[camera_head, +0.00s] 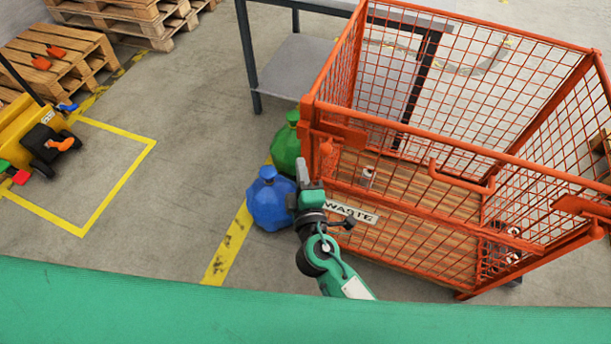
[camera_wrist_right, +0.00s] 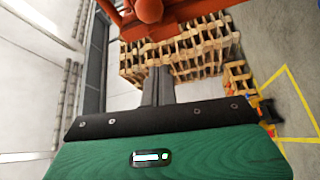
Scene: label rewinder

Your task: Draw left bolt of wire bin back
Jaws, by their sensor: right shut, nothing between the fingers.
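The orange wire bin (camera_head: 450,185) stands at the right in the head view, with a "WASTE" label (camera_head: 351,211) on its front. At its front left corner is an orange bracket and bolt assembly (camera_head: 328,150); the exact bolt position is hard to tell. My right gripper (camera_head: 303,168) is just left of that corner, shut and empty, apart from the bolt as far as I can tell. In the right wrist view my shut fingers (camera_wrist_right: 157,86) point forward, and an orange part with a round knob (camera_wrist_right: 149,10) is above them. My left gripper is not in view.
A blue bag (camera_head: 268,200) and a green bag (camera_head: 286,147) sit on the floor left of the bin. A grey table (camera_head: 295,65) stands behind. Wooden pallets (camera_head: 60,75) and a yellow cart (camera_head: 25,135) are at the left. Open floor lies between.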

